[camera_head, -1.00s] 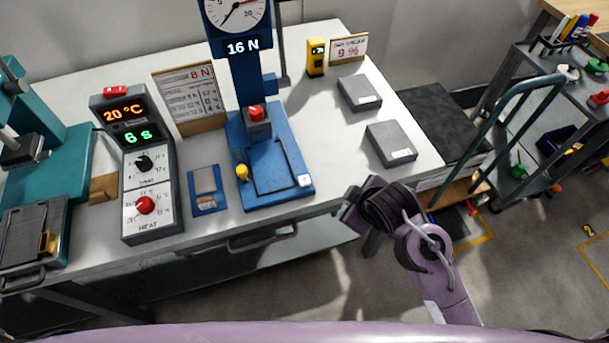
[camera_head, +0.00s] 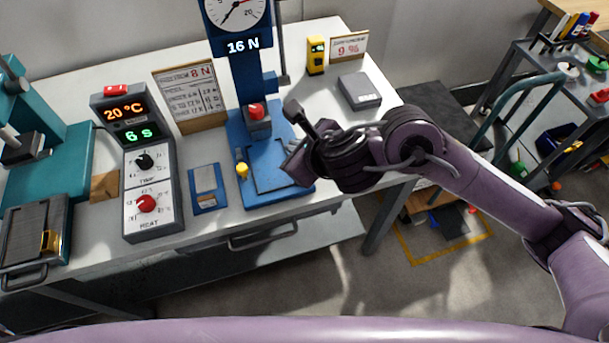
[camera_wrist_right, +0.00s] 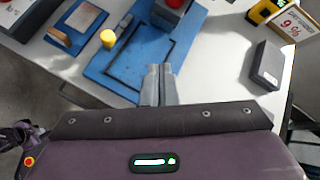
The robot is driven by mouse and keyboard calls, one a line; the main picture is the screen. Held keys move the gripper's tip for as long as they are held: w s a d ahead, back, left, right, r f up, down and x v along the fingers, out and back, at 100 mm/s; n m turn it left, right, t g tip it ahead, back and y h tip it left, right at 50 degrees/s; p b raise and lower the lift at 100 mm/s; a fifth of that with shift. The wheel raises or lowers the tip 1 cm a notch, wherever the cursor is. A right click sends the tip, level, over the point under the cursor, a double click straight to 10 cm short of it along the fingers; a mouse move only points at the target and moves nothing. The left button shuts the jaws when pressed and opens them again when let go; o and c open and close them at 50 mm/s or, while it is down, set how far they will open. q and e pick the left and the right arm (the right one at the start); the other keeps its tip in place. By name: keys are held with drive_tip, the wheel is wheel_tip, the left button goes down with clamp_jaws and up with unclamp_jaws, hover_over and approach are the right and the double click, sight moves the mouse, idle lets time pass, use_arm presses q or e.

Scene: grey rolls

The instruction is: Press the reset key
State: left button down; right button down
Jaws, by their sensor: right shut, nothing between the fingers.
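A blue test press (camera_head: 255,75) with a round dial and a "16 N" display stands on the table. A small white key on the base's front right corner, seen earlier, is now hidden by my right gripper. My right gripper (camera_head: 292,160) is at that corner. In the right wrist view its fingers (camera_wrist_right: 159,72) are shut and empty; contact cannot be told. My left gripper is not in view.
A control box (camera_head: 137,165) with "20 °C" and "6 s" displays stands left of the press, beside a blue plate (camera_head: 207,188). A teal machine (camera_head: 65,165) is far left. A grey box (camera_head: 360,91), yellow device (camera_head: 315,56) and "9 %" sign (camera_head: 348,46) are behind my right arm.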

drive_tip(key=n, duration=0.1)
drive_tip(key=d+n, duration=0.1)
drive_tip(key=w+d+n+h, duration=0.1)
drive_tip(key=shift+d+f+n, duration=0.15)
drive_tip(key=shift+f+n, duration=0.2)
drive_tip(key=shift+n, duration=0.05)
drive_tip(key=shift+f, duration=0.15)
wheel_tip(320, 180, down, 8)
drive_tip(key=b, duration=0.7)
drive_tip(key=shift+f+b, duration=0.25)
drive_tip(key=shift+b, duration=0.35)
idle(1.0)
drive_tip(key=shift+f+b, duration=0.4)
drive_tip(key=shift+b, duration=0.15)
